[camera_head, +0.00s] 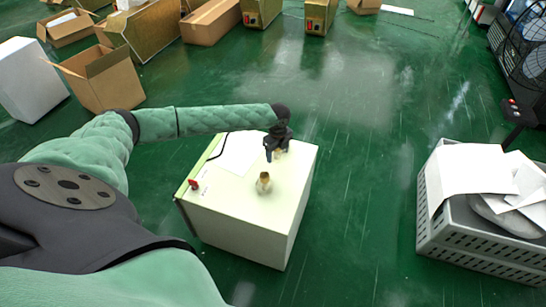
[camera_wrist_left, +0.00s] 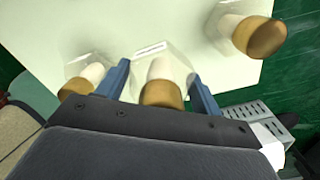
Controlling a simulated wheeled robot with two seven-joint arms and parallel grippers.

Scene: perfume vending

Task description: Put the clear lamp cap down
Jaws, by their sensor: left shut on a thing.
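My left gripper (camera_head: 270,156) is over the back right part of the white box-like table. In the left wrist view its two blue fingers (camera_wrist_left: 160,70) are shut around the clear lamp cap (camera_wrist_left: 160,95), a clear piece with a white core and a gold-brown end. In the head view the cap (camera_head: 279,152) is mostly hidden by the gripper. I cannot tell whether it touches the tabletop. A similar clear and gold-brown piece (camera_head: 264,184) stands on the table in front of the gripper. My right gripper is not in view.
The white table (camera_head: 240,215) has a white sheet (camera_head: 236,154) and a small red-topped item (camera_head: 193,185). The left wrist view shows similar pieces at the left (camera_wrist_left: 90,75) and right (camera_wrist_left: 255,36). A grey crate (camera_head: 470,240) of papers stands right; cardboard boxes (camera_head: 103,80) stand behind.

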